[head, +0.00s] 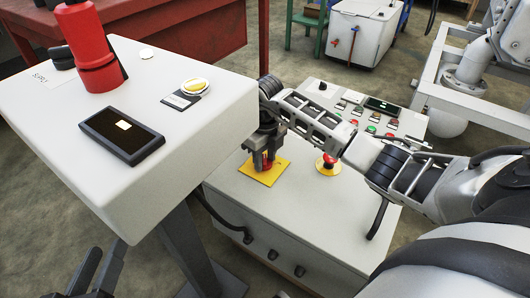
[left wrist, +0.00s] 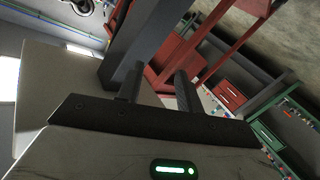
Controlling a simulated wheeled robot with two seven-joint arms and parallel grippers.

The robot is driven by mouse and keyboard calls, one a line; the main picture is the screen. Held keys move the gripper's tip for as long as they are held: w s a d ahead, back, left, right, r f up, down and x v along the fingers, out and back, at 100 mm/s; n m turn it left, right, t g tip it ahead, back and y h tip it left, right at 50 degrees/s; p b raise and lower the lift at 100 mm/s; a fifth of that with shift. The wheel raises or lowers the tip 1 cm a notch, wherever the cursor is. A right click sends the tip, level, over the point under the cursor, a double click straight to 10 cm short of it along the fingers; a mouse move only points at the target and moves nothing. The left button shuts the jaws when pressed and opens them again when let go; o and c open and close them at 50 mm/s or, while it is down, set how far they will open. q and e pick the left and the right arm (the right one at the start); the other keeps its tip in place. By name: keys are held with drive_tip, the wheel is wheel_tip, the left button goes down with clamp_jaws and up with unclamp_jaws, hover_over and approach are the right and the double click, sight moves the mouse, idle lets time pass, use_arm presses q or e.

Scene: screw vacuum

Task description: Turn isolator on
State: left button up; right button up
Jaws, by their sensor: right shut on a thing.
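The isolator is a red knob (head: 267,163) on a yellow square plate (head: 258,176), on top of the light grey control cabinet (head: 290,215). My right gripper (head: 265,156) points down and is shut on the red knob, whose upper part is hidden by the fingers. I cannot tell the knob's turned position. My left gripper (head: 98,270) is at the bottom left, low beside the tilted panel. It also shows in the left wrist view (left wrist: 158,85), its two fingers apart with nothing between them.
A red mushroom button (head: 327,161) on a yellow plate stands right of the isolator. Behind are several small buttons and a dark display (head: 382,106). A tilted white panel (head: 190,135) on a post rises close on the left, with a red device (head: 88,45).

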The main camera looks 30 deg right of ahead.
drive_tip(key=shift+r+m+p, duration=0.25)
drive_tip(key=shift+m+p, duration=0.15)
drive_tip(key=shift+m, duration=0.1)
drive_tip(key=m+p, duration=0.6)
drive_tip(key=m, duration=0.2)
drive_tip(key=shift+p, duration=0.3)
drive_tip(key=m+p, duration=0.3)
drive_tip(key=m, duration=0.1)
drive_tip(key=shift+w, duration=0.1)
drive_tip(key=shift+f+m+p, duration=0.1)
drive_tip(key=shift+m+p, duration=0.35)
drive_tip(key=shift+m, duration=0.65)
drive_tip(key=shift+m+p, duration=0.4)
use_arm(q)
drive_tip(key=s+a+f+m+g+y, duration=0.1)
drive_tip(key=a+f+g+y, duration=0.3)
drive_tip(key=shift+s+f+g, duration=0.25)
drive_tip(key=shift+s+g, duration=0.05)
drive_tip(key=shift+s, duration=0.05)
use_arm(e)
drive_tip(key=shift+f, duration=0.1)
